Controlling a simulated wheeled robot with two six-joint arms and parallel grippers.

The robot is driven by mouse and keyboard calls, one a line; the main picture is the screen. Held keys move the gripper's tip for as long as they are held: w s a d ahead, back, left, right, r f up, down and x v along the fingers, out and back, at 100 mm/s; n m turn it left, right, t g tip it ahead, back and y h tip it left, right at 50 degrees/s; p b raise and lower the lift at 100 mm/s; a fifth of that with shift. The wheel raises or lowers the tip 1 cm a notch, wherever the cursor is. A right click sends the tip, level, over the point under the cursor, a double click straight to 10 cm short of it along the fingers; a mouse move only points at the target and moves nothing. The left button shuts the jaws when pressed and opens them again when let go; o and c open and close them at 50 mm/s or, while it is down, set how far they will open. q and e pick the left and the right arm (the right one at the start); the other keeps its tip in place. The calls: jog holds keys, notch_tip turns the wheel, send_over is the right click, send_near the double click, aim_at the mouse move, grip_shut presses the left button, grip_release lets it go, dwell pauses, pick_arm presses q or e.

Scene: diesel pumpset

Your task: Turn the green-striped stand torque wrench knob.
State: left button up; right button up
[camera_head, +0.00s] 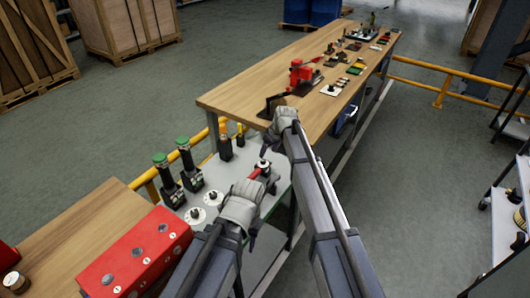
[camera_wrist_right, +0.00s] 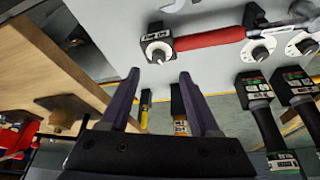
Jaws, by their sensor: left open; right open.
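Two upright black tools with green tops, (camera_head: 162,176) and (camera_head: 187,163), stand at the left of a grey bench top. They also show in the right wrist view, (camera_wrist_right: 257,104) and (camera_wrist_right: 297,92), with green marks on their black blocks. A red-handled tool (camera_wrist_right: 210,39) with a black head and a round knob (camera_wrist_right: 157,51) lies on the same top, partly hidden by my left gripper in the head view. My left gripper (camera_head: 262,208) is open above the top. My right gripper (camera_head: 270,128) is open and empty; its fingers (camera_wrist_right: 157,82) point toward the black head, apart from it.
Two yellow-topped tools, (camera_head: 225,146) and (camera_head: 240,136), stand behind. Round white bases with knobs, (camera_head: 195,216) and (camera_head: 213,198), sit nearer. A red box (camera_head: 135,255) stands front left. The long wooden table (camera_head: 235,100) behind holds many parts. Yellow rails (camera_head: 435,70) run along the floor.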

aim_at(264, 160)
jog(key=shift+w+f, duration=0.1)
jog(key=shift+w, duration=0.1)
jog(key=b+x, duration=0.7)
jog(key=shift+w+a+f, duration=0.15)
jog(key=shift+f, duration=0.15)
jog(key=shift+r, duration=0.1)
jog(key=shift+c, duration=0.3)
grip_shut()
